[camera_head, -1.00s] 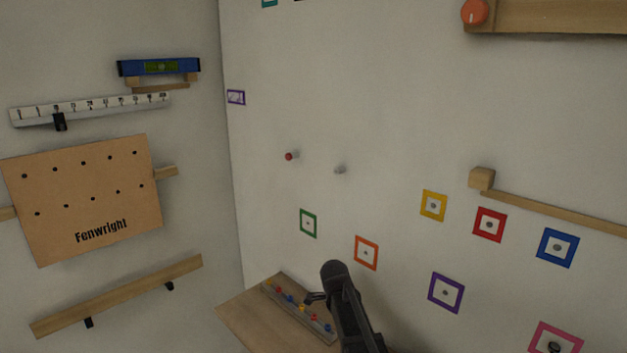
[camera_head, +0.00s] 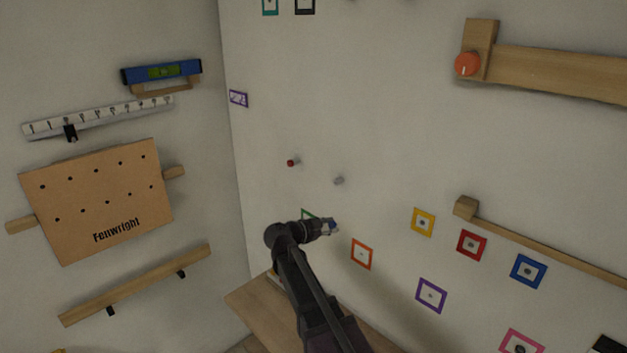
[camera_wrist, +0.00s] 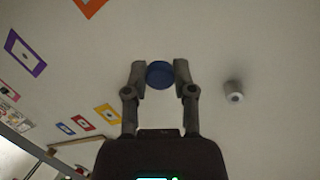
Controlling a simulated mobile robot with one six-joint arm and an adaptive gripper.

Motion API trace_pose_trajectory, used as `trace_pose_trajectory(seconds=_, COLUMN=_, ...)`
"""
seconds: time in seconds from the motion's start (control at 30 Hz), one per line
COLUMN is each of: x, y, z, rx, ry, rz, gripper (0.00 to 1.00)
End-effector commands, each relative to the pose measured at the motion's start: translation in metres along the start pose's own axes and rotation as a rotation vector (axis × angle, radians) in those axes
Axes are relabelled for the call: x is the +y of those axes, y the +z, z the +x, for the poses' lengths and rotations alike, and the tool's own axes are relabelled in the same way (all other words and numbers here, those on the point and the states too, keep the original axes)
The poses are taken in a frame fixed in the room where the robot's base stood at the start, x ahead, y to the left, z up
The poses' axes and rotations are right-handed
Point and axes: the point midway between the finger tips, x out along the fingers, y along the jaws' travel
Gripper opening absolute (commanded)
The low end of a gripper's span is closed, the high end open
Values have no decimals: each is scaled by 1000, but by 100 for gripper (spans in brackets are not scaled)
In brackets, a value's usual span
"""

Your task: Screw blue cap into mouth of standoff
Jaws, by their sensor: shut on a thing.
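My gripper (camera_head: 330,227) is shut on the blue cap (camera_wrist: 159,74), which sits between the two fingertips in the wrist view. In the head view the cap (camera_head: 334,226) shows as a small blue spot at the gripper's tip. A bare grey standoff (camera_head: 339,181) sticks out of the wall just above the gripper. A pale standoff with a dark mouth also shows in the wrist view (camera_wrist: 233,91), to the right of the cap and apart from it. Another standoff (camera_head: 292,162), further left on the wall, bears a red cap.
Coloured square frames dot the wall, including orange (camera_head: 361,254), yellow (camera_head: 423,222) and red (camera_head: 472,245). A wooden shelf (camera_head: 262,305) lies below, largely behind my arm. A wooden beam with an orange knob (camera_head: 467,64) is at upper right.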

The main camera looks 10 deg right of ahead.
Motion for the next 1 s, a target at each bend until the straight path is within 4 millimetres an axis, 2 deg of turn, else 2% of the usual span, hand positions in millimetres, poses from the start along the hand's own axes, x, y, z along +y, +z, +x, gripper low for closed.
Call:
trace_pose_trajectory(seconds=0.03, x=-18, y=-17, z=-10, rx=27, ry=-38, rz=-6, gripper=4)
trace_pose_trajectory(seconds=0.2, x=-54, y=-42, z=-35, rx=105, ry=-155, rz=-15, gripper=4)
trace_pose_trajectory(seconds=0.4, x=-77, y=-55, z=-53, rx=151, ry=-232, rz=-17, gripper=4)
trace_pose_trajectory(seconds=1.0, x=-82, y=-57, z=-58, rx=162, ry=-241, rz=-16, gripper=4)
